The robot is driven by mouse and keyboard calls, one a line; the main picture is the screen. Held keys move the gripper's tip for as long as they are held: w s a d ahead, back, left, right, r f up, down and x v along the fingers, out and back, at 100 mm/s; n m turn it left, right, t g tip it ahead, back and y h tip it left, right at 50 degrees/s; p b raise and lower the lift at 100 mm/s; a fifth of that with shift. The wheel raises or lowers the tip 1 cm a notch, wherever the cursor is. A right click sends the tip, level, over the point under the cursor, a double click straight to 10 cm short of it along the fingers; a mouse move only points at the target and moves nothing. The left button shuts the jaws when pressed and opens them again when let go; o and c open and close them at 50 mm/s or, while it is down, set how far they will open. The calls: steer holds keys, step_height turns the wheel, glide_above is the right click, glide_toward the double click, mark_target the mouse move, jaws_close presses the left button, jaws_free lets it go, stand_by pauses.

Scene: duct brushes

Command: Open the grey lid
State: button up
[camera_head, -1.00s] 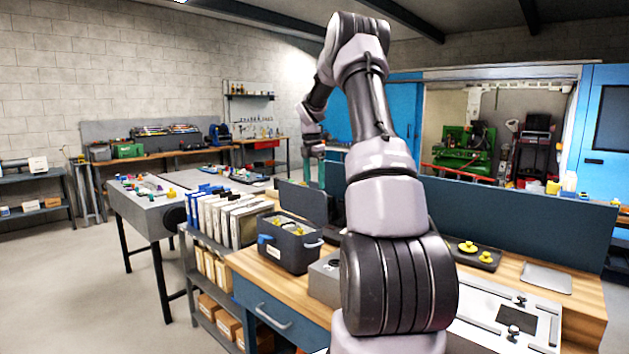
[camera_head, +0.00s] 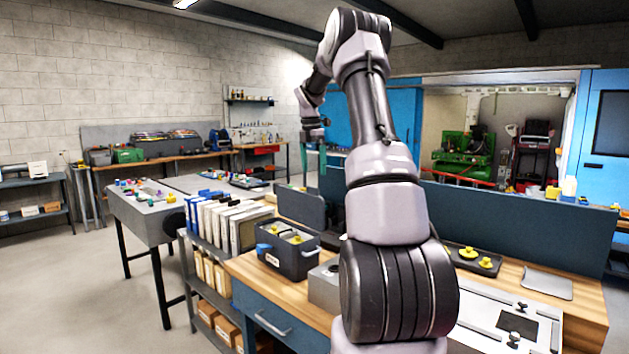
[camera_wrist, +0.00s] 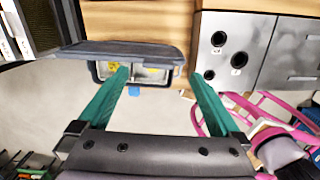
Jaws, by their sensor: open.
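The grey lid (camera_head: 300,208) stands up as a dark panel at the back of a dark grey box (camera_head: 287,262), on the bench left of my arm. The box top is uncovered, and yellow items show inside. In the wrist view the lid (camera_wrist: 115,49) appears nearly edge-on, with part of the box (camera_wrist: 95,72) beyond it. My gripper (camera_head: 314,166) is in the air above and behind the lid. In the wrist view my gripper (camera_wrist: 158,73) has its two teal fingers wide apart with nothing between them. The fingers appear clear of the lid.
White binders (camera_head: 225,220) stand left of the box. A grey block (camera_head: 324,287) sits to its right. A long blue partition (camera_head: 520,210) runs along the back of the bench. A pink frame (camera_wrist: 278,105) shows at the right of the wrist view.

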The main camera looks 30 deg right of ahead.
steer(key=shift+a+r, duration=0.15)
steer(key=shift+r, duration=1.7)
steer(key=shift+a+f, duration=0.1)
steer(key=shift+a, duration=0.1)
steer(key=c, duration=0.6)
steer(key=a, duration=0.1)
steer(key=a+f+h, duration=0.1)
steer(key=s+a+h, duration=0.1)
steer(key=shift+a+f+g, duration=0.3)
steer(key=shift+a+f, duration=0.1)
jaws_close()
steer(key=s+a+f+t+h, duration=0.25)
steer(key=a+h, duration=0.35)
steer(key=a, duration=0.4)
glide_toward(312, 193)
steer(key=shift+x, duration=2.9)
